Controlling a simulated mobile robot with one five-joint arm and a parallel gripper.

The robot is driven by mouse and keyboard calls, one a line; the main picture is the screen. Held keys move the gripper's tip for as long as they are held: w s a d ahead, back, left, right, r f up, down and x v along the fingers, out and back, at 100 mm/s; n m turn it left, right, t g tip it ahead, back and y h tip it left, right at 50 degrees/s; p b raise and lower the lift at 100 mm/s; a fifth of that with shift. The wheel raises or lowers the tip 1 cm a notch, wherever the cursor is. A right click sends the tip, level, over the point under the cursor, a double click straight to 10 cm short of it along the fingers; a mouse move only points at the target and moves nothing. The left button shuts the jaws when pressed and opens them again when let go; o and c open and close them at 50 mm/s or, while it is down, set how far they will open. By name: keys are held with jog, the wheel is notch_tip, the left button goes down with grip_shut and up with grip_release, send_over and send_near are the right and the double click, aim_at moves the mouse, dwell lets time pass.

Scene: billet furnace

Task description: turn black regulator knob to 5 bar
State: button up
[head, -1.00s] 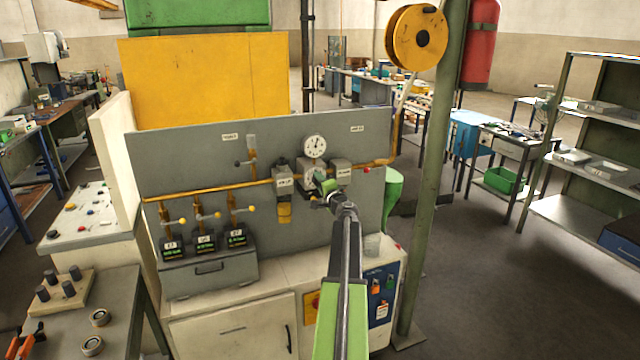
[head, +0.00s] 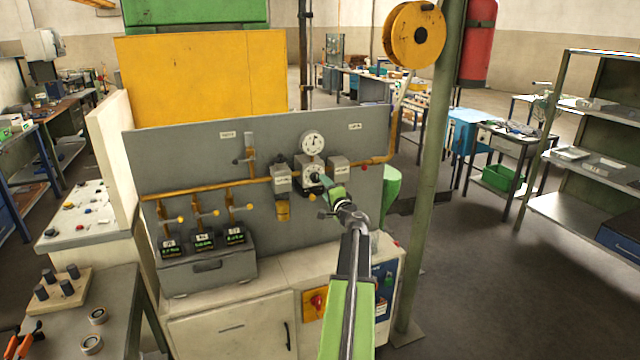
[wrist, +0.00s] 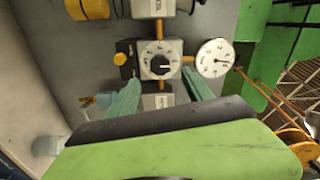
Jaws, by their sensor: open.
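The black regulator knob (wrist: 160,66) sits on a pale square dial plate (wrist: 147,48) with marks around it, in the wrist view. The marks are too small to read. In the head view, the regulator (head: 311,171) is on the grey panel below a round white gauge (head: 312,143), its face partly hidden by my gripper. The gauge also shows in the wrist view (wrist: 214,58), its reading unclear. My gripper (wrist: 162,77) is open and empty, with green fingers on either side below the knob in the picture, apart from it. It also shows in the head view (head: 323,184).
Grey blocks flank the regulator at left (head: 280,179) and right (head: 339,168), joined by a yellow pipe (head: 222,185). Several yellow-handled valves stand left above a grey box (head: 208,270). A green post (head: 432,170) rises to the right. Open floor lies beyond it.

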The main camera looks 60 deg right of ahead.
jog(key=v, duration=0.9)
jog(key=shift+s+a, duration=0.2)
jog(key=shift+s, duration=0.15)
jog(key=w+a+f+n+g+y, duration=0.1)
jog(key=w+a+f+n+y, duration=0.3)
jog(key=w+a, duration=0.55)
jog(key=w+a+f+n+y, duration=0.35)
jog(key=w+a, duration=0.25)
jog(key=a, duration=0.6)
jog(key=w+a+f+n+g+y, duration=0.1)
jog(key=w+a+f+n+y, duration=0.3)
jog(key=w+a, duration=0.55)
jog(key=a+f+n+g+y, duration=0.1)
jog(key=a+f+n+g, duration=0.1)
jog(key=a, duration=0.6)
jog(key=a+f+n+g+y, duration=0.2)
jog(key=a+f, duration=0.1)
jog(key=a, duration=0.5)
jog(key=s+a+f+n+g+h, duration=0.1)
jog(key=s+a+f+n+g, duration=0.1)
jog(key=a, duration=0.5)
jog(key=s+a+f+n+g+h, duration=0.1)
jog(key=s+a+f+n+g, duration=0.2)
jog(key=s+a, duration=0.2)
jog(key=s+a+f+n+g+h, duration=0.1)
jog(key=s+a+f+n+g, duration=0.1)
jog(key=a, duration=0.8)
jog(key=shift+s+a+f+g+h, duration=0.2)
jog(key=shift+s+g+h, duration=0.15)
jog(key=shift+s+g, duration=0.35)
